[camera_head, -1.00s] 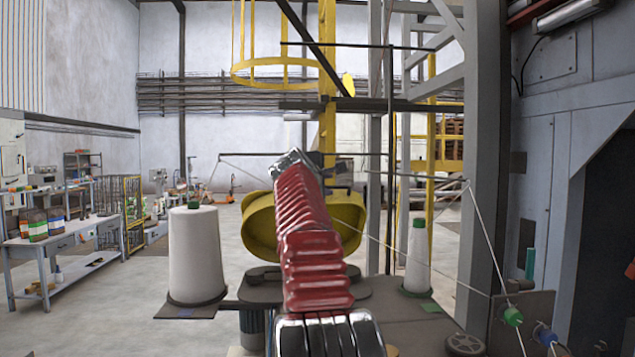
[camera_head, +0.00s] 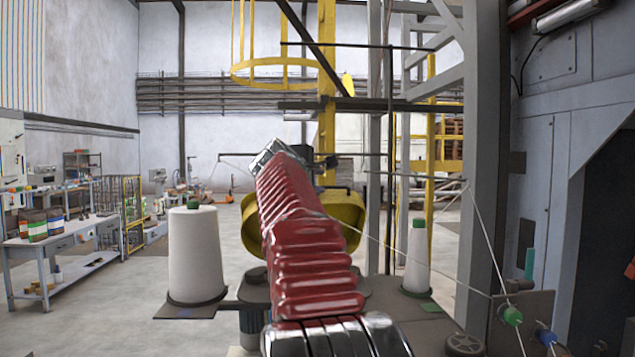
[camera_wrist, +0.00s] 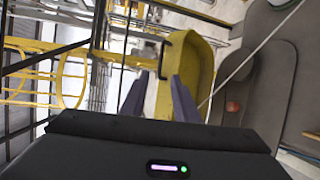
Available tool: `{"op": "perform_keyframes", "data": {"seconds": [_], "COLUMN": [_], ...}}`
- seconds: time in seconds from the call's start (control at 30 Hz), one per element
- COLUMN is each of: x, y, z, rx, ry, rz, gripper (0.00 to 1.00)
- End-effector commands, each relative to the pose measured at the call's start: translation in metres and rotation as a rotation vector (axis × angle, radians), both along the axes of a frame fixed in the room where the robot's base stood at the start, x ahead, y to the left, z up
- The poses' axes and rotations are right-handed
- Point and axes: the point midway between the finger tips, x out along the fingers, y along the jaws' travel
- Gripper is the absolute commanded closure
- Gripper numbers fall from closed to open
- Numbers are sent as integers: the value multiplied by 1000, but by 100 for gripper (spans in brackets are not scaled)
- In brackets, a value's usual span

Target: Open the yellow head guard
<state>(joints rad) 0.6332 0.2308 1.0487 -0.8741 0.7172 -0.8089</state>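The yellow head guard (camera_head: 346,212) stands behind my red arm in the head view, which hides its middle. In the wrist view the guard (camera_wrist: 201,72) lies just beyond my fingertips, with a dark bar-like handle (camera_wrist: 166,52) at its left edge. My gripper (camera_wrist: 159,76) is open and empty. Its two fingers are apart and point toward the guard, with the handle a little ahead of the gap. I cannot tell the exact distance. The fingers are hidden in the head view.
White thread cones stand left (camera_head: 194,255) and right (camera_head: 417,257) of my arm. A thread runs to guides at the right (camera_head: 512,316). Grey and yellow posts rise behind the guard. A workbench (camera_head: 70,238) stands far left, with open floor between.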

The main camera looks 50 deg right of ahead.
Motion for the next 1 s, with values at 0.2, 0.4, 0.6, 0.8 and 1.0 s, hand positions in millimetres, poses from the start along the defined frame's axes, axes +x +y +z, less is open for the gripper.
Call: {"op": "perform_keyframes", "data": {"seconds": [0.2, 0.4, 0.6, 0.8, 1.0], "x": [-2, -25, -51, -50, -44], "y": [-2, -20, -50, -67, -76], "z": [0, 1, -40, -80, -114], "rx": [0, 0, 59, 126, 205], "ry": [0, 0, 8, -112, -314], "rz": [-3, -43, -72, -22, 41], "gripper": [80, 94, 100, 100, 100]}}
